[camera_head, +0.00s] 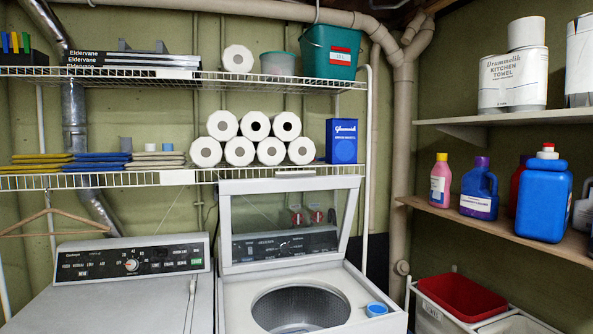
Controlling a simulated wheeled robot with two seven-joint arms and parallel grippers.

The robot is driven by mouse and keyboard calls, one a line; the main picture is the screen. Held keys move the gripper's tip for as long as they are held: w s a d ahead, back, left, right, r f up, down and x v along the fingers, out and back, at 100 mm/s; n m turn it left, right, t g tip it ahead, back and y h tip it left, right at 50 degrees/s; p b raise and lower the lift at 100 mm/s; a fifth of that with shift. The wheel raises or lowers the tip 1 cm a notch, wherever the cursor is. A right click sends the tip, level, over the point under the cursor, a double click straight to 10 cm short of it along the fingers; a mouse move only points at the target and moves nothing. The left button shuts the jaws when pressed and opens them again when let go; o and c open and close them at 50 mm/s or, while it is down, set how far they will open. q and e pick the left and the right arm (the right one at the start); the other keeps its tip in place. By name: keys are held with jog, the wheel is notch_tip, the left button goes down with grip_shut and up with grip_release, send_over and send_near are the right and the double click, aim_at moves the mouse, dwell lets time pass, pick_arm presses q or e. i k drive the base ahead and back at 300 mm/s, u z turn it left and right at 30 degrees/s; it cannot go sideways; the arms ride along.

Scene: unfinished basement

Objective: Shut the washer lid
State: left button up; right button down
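The washer (235,296) stands in the middle of the view, at the bottom. Its lid (228,230) is open and stands nearly upright at the back, a light frame around a clear window. The washer's control panel shows through the window. The round drum opening (300,308) is uncovered and its metal tub is visible. A small blue cup or cap (376,309) sits on the washer top, right of the opening. Neither of my grippers is in view.
A dryer (120,290) stands left of the washer. A wire shelf (100,180) with paper rolls and a blue box (341,141) hangs just above the lid. Bottles stand on the right shelf (425,207). A red basket (462,297) is at the lower right.

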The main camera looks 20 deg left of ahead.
aim_at(283, 182)
jog(key=k, duration=0.2)
jog(key=u, duration=1.25)
jog(key=i, duration=1)
jog(key=u, duration=0.05)
